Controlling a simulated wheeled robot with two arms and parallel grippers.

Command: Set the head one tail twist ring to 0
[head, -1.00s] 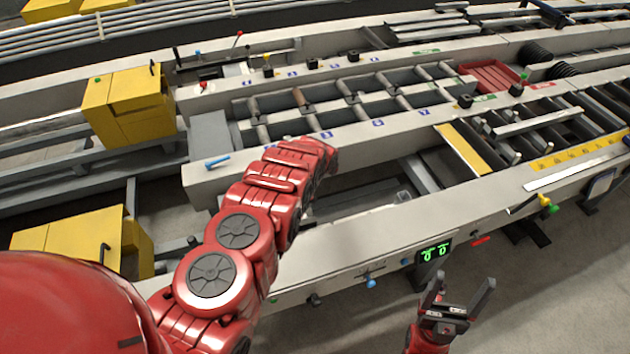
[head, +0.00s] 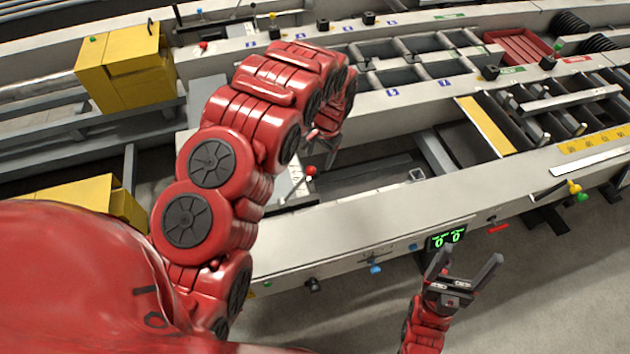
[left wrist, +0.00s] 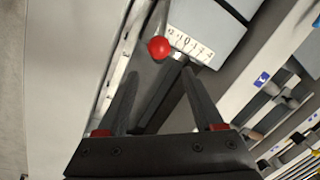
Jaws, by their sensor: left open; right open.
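I cannot make out a twist ring for certain in either view. A red ball knob (head: 310,171) on a lever stands beside a white numbered scale (head: 291,187) near the left end of the front line. The left wrist view shows the red knob (left wrist: 159,47) just beyond my fingertips and the scale (left wrist: 190,45) to its right. My left gripper (left wrist: 158,78) is open and empty, its fingers pointing toward the knob. In the head view my left gripper (head: 324,150) is partly hidden by my arm. My right gripper (head: 468,260) is open and empty, low at the right.
A small display (head: 446,239) with two green digits, seemingly zeros, sits on the front rail. A blue knob (head: 376,269) is to its left. Yellow boxes (head: 125,65) stand at left. A red tray (head: 515,47) is at upper right. Grey floor lies open in front.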

